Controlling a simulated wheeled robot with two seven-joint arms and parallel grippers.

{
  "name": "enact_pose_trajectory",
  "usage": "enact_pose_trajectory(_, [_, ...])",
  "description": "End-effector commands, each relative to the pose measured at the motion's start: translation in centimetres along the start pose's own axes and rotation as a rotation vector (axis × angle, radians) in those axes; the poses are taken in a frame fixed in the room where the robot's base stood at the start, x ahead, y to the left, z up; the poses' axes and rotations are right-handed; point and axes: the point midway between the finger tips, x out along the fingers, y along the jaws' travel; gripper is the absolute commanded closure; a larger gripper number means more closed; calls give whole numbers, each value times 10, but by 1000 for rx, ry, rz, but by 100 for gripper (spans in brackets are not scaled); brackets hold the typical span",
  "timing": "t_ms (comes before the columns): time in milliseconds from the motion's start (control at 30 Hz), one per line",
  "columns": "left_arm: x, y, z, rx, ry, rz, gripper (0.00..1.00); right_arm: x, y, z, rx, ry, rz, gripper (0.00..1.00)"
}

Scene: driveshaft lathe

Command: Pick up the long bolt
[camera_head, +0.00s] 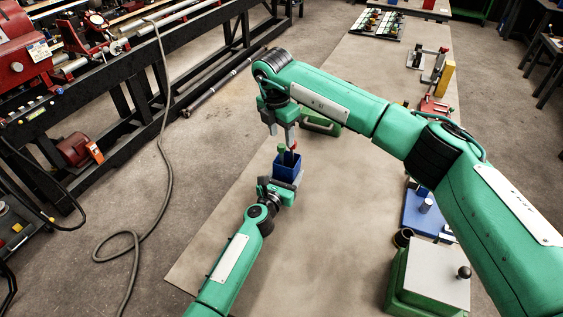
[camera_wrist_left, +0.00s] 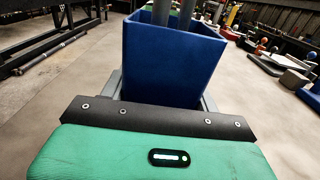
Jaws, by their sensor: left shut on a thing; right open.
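A blue open-topped bin (camera_head: 287,168) stands at the middle of the long table; it fills the upper middle of the left wrist view (camera_wrist_left: 172,65). My left gripper (camera_head: 284,184) is shut on the bin from the near side. My right gripper (camera_head: 282,139) points down just above the bin, open, with its fingers apart. Small green and red ends show at the bin's top, partly behind the fingers. In the left wrist view two grey upright shafts show at the bin's mouth; I cannot tell if they are bolts or fingers. I cannot make out the long bolt clearly.
The tan table (camera_head: 225,235) is bare left of the bin. A green box with a pale top (camera_head: 430,275) and a blue plate (camera_head: 425,215) stand at its right edge. A tray of small parts (camera_head: 377,24) lies at the far end. A red-and-black lathe (camera_head: 75,150) stands left.

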Motion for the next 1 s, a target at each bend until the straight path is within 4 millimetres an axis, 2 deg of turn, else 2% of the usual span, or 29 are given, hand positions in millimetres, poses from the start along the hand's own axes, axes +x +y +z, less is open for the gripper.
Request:
enact_pose_trajectory(33, [-2,0,-6,0,9,0,63,10,0,0,1,1,-3,53])
enact_pose_trajectory(267, [-2,0,-6,0,9,0,63,29,1,-1,0,1,-1,53])
enact_pose_trajectory(567, [-2,0,-6,0,9,0,63,70,4,-3,2,2,-2,53])
enact_pose_trajectory(800, [-2,0,-6,0,10,0,63,74,5,-2,1,0,0,53])
enact_pose_trajectory(833, [-2,0,-6,0,10,0,63,74,5,-2,1,0,0,55])
enact_pose_trajectory(1000, [-2,0,-7,0,10,0,63,74,5,-2,1,1,0,88])
